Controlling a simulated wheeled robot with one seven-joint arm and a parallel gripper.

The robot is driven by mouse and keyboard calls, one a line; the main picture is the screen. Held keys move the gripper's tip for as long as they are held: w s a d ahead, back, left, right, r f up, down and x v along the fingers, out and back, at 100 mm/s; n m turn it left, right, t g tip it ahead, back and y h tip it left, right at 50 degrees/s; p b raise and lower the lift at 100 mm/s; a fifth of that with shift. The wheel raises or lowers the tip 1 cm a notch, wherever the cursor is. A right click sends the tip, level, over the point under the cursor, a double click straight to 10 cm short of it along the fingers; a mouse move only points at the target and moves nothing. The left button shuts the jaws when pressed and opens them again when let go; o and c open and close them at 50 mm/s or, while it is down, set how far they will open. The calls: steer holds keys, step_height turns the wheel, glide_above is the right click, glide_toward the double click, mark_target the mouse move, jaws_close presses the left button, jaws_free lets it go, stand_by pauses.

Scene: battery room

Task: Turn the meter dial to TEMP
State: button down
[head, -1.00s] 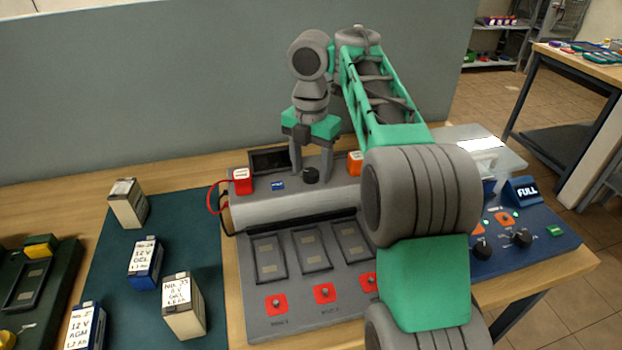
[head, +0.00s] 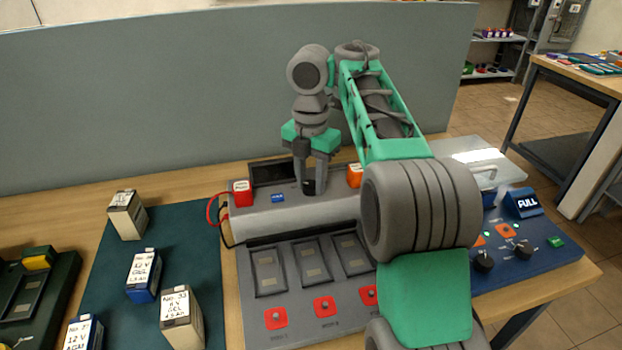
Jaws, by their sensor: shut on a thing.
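The meter (head: 290,216) is a grey box at the back of the bench, with a dark display (head: 272,172) on its top. Its black dial (head: 308,188) sits on the top face, mostly hidden by my gripper. My gripper (head: 309,190) points down over the meter with its fingers closed in around the dial. The dial's markings and its pointer are too small or covered to read.
A red block (head: 242,193) and an orange block (head: 355,175) stand on the meter on either side of the dial. A grey panel with three empty bays (head: 310,262) lies in front. Several labelled batteries stand on the dark green mat (head: 212,240) at left. A blue control panel (head: 530,250) is at right.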

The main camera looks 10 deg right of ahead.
steer(key=shift+m, duration=0.4)
steer(key=m, duration=0.4)
steer(key=shift+b, duration=0.4)
steer(key=m, duration=0.5)
steer(key=shift+m, duration=0.4)
steer(key=m+b, duration=0.1)
steer(key=m, duration=1)
steer(key=shift+m, duration=0.3)
steer(key=c, duration=1)
jaws_free()
